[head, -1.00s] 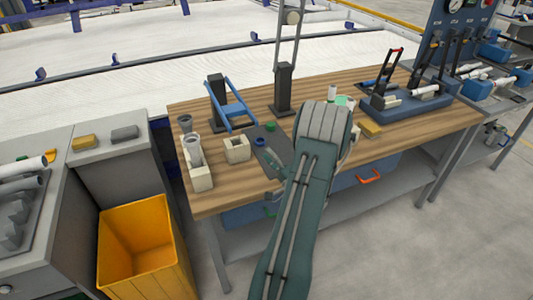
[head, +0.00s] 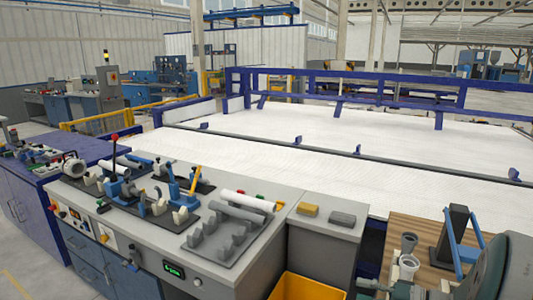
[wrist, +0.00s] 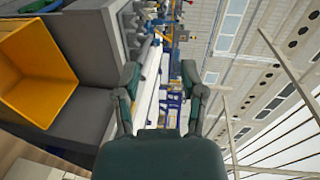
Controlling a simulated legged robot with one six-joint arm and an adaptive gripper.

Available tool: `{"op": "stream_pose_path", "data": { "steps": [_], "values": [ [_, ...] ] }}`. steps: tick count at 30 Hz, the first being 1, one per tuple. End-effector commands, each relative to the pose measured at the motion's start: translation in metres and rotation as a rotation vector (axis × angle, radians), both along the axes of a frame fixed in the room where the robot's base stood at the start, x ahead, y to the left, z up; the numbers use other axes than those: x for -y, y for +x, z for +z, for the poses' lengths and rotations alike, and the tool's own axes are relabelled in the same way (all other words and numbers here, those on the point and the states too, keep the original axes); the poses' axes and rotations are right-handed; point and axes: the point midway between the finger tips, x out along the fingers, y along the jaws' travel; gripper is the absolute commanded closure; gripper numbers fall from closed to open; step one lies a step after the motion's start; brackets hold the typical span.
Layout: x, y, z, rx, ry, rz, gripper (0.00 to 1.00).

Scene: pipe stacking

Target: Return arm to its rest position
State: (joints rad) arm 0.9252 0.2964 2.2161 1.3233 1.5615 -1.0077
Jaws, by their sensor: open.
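My gripper (wrist: 160,75) shows in the wrist view with its two fingers spread apart and nothing between them. The wrist view is turned on its side, with a grey bench side and the hall roof beyond the fingers. In the head view only a dark green part of my arm shows at the lower right corner; the gripper's tips are out of that view. The wooden workbench (head: 416,232) is at the right edge, partly hidden by my arm. Two grey pipe fittings (head: 408,244) stand near its left side, beside a blue-handled tool (head: 462,240).
A grey bench (head: 180,235) holds a clamp fixture, white pipes (head: 247,199) and a grey rack (head: 225,238). A yellow bin (head: 305,287) stands in front; it also shows in the wrist view (wrist: 40,75). A yellow block and a grey block lie on the cabinet (head: 325,225).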

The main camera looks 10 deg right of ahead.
Motion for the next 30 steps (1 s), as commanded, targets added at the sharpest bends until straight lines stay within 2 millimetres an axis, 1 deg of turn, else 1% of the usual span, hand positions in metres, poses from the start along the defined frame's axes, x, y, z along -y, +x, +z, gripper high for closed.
{"op": "stream_pose_path", "data": {
  "steps": [1, 3, 6, 9, 12, 15, 18, 21, 27, 30],
  "values": [
    [-0.026, -0.002, 0.006, -0.048, -0.051, 0.075, 0.47],
    [-0.056, -0.010, 0.008, -0.127, -0.123, 0.162, 0.47],
    [-0.092, -0.025, 0.009, -0.227, -0.245, 0.266, 0.47],
    [-0.121, -0.043, 0.010, -0.308, -0.386, 0.344, 0.47],
    [-0.141, -0.062, 0.011, -0.367, -0.540, 0.396, 0.47],
    [-0.154, -0.079, 0.012, -0.400, -0.702, 0.423, 0.47],
    [-0.162, -0.095, 0.016, -0.405, -0.866, 0.423, 0.47],
    [-0.166, -0.107, 0.022, -0.380, -1.026, 0.400, 0.47],
    [-0.167, -0.122, 0.041, -0.251, -1.290, 0.299, 0.47],
    [-0.167, -0.125, 0.051, -0.187, -1.365, 0.251, 0.47]
  ]
}}
